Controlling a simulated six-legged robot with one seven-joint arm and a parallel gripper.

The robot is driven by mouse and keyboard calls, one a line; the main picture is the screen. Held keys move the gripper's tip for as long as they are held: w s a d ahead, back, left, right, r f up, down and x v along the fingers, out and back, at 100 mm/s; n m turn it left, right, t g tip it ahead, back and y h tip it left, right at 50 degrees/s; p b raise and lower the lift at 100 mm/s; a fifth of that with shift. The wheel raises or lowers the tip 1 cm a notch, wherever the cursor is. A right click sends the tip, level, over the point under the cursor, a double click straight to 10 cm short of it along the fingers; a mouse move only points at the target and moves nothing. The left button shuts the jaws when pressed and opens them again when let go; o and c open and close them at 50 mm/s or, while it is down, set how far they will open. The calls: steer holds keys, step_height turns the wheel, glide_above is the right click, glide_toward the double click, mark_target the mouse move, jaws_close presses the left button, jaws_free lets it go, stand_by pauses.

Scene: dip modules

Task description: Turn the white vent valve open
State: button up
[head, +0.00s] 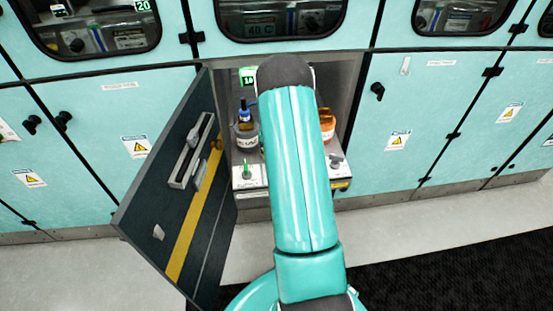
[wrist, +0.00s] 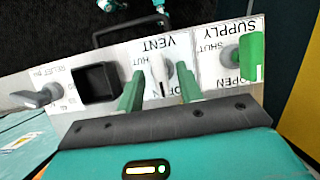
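The white vent valve (wrist: 159,68) stands on the pale panel (wrist: 212,66) under the lettering VENT, which reads upside down in the wrist view. Its handle points roughly up and down in that picture. My gripper (wrist: 159,78) is open, with one green finger on each side of the handle. I cannot tell whether either finger touches it. Part of the SHUT and OPEN lettering by the valve is hidden by the fingers and handle. In the head view my arm hides the valve and gripper.
The green supply valve (wrist: 251,57) is close on the right; a black square recess (wrist: 96,83) and grey relief knob (wrist: 38,97) are left. The open cabinet door (head: 150,185) stands left of my arm. Bottles (head: 246,130) (head: 327,124) stand inside.

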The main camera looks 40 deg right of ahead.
steer(key=v, duration=1.1)
steer(key=shift+w+r, duration=0.15)
steer(key=shift+r, duration=0.1)
steer(key=shift+d, duration=0.1)
steer(key=s+a+r+n+t+h, duration=0.2)
steer(key=s+a+r+n+t, duration=0.15)
steer(key=a+r, duration=1.5)
steer(key=s+a+r+n+t, duration=0.3)
steer(key=s+a+r+t, duration=0.1)
steer(key=s+a, duration=1.1)
steer(key=s+t, duration=0.1)
steer(key=s, duration=0.1)
steer(key=shift+s+a+t, duration=0.2)
steer(key=shift+s+t, duration=0.1)
steer(key=shift+t, duration=0.05)
